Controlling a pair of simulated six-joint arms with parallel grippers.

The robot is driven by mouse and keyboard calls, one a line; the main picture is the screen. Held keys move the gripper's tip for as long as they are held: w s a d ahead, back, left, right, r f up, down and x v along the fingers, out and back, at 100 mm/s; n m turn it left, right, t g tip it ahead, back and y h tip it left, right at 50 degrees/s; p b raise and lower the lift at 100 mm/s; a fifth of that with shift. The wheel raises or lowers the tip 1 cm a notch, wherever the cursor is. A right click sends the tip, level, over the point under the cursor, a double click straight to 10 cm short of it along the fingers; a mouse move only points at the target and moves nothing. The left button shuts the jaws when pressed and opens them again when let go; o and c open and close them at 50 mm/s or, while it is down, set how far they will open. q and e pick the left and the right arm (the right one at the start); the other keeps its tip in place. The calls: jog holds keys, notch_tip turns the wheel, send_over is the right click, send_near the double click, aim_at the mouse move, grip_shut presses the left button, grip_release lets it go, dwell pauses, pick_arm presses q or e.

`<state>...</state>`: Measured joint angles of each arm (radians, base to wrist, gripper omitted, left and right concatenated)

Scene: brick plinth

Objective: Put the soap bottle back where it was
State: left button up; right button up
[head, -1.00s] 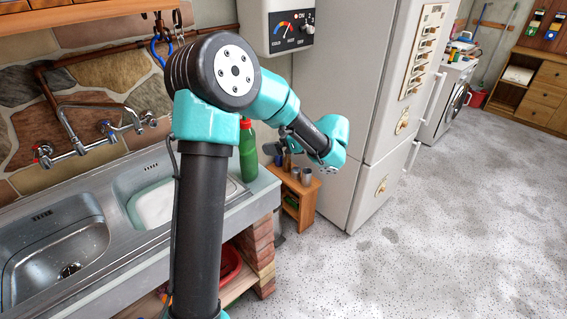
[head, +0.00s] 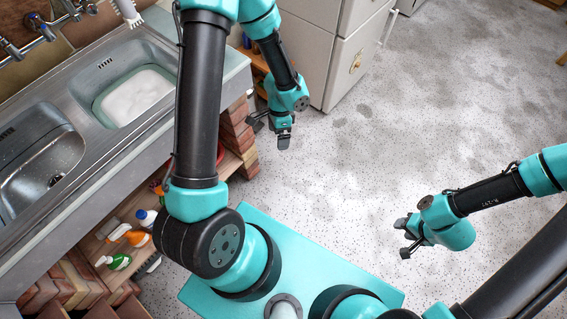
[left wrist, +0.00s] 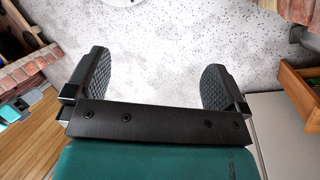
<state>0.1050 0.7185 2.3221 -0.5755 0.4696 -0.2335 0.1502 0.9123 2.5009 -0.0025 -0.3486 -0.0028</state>
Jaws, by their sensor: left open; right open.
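Several bottles lie or stand on the brick plinth's low shelf in the head view: a white bottle with a green label (head: 118,262), an orange-topped spray bottle (head: 119,233) and a white bottle with a blue cap (head: 146,217). I cannot tell which is the soap bottle. The green bottle with the red cap does not show now. My left gripper (head: 269,130) hangs over the floor right of the plinth, open and empty; its spread fingers also show in the left wrist view (left wrist: 155,68). My right gripper (head: 402,238) is open and empty above the floor.
The steel sink (head: 80,148) has a white-filled tub (head: 133,95) in its right basin. Brick pillars (head: 238,135) carry the counter. A fridge (head: 335,50) stands behind my left gripper, near a small wooden cabinet (left wrist: 292,92). The speckled floor (head: 450,120) is clear.

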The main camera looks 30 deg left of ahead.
pick_arm(q)
jog(key=s+d+f+n+t+h, duration=0.2)
jog(key=s+d+f+n+t, duration=0.2)
jog(key=f+n, duration=0.3)
jog(key=s+d+n, duration=0.1)
jog(key=n, duration=0.2)
jog(key=shift+s+f+h, duration=0.3)
jog(key=shift+s+f, duration=0.05)
jog(key=shift+f, duration=0.05)
